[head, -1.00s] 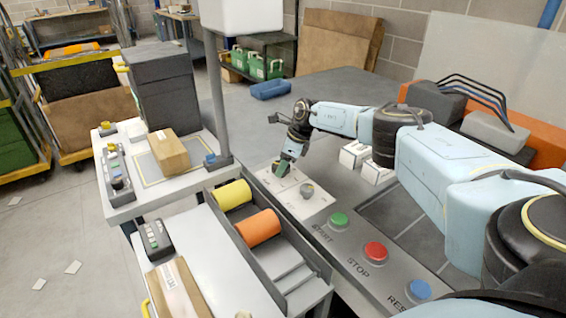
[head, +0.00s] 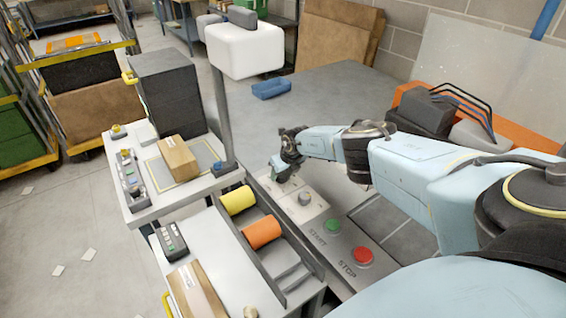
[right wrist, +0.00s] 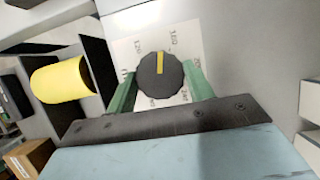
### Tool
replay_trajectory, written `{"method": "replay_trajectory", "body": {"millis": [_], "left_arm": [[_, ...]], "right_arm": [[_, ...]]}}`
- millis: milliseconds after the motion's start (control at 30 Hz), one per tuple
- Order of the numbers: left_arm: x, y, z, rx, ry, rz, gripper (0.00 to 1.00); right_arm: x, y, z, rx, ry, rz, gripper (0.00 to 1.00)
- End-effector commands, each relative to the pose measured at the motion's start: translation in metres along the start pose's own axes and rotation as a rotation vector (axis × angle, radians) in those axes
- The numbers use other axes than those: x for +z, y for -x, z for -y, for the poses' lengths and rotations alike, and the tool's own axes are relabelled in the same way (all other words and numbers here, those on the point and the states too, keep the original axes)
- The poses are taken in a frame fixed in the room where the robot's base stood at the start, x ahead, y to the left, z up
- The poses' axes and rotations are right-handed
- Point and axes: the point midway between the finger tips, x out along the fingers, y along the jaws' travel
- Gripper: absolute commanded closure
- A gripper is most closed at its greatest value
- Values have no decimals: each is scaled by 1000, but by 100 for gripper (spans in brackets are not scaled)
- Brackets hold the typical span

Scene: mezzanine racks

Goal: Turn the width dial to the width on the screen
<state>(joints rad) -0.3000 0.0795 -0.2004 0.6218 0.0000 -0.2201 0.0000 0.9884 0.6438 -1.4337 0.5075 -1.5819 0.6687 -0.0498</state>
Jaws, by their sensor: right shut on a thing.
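The black round dial (right wrist: 160,75) with a yellow pointer line shows in the right wrist view, on a white plate with printed numbers. The line points up in that view, between a number to its left and one to its right; the small numbers are hard to read. My right gripper (right wrist: 160,88) is shut on the dial, with a green finger on each side. In the head view the right gripper (head: 281,170) is over the panel and hides this dial. A white box-shaped screen housing (head: 245,50) stands on a grey post; no width is readable on it. My left gripper is out of view.
A second grey knob (head: 304,198) sits beside my right gripper, with green START (head: 332,225) and red STOP (head: 363,257) buttons nearer. A yellow roll (head: 237,200) and orange roll (head: 262,232) lie in the tray left. A cardboard box (head: 178,159) sits farther left.

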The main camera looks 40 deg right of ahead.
Motion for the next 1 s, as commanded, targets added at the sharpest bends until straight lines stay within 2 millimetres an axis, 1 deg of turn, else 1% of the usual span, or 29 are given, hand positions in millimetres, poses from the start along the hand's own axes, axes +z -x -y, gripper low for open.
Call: {"method": "replay_trajectory", "body": {"millis": [33, 100, 433, 1000], "left_arm": [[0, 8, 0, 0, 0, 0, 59], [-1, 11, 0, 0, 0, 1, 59], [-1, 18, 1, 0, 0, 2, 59], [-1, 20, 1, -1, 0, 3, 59]], "right_arm": [[2, 3, -1, -14, -36, 0, 71], [2, 2, -2, -33, -80, 1, 71], [1, 0, -1, -81, -200, 1, 71], [1, 0, -1, -94, -232, 1, 71]]}}
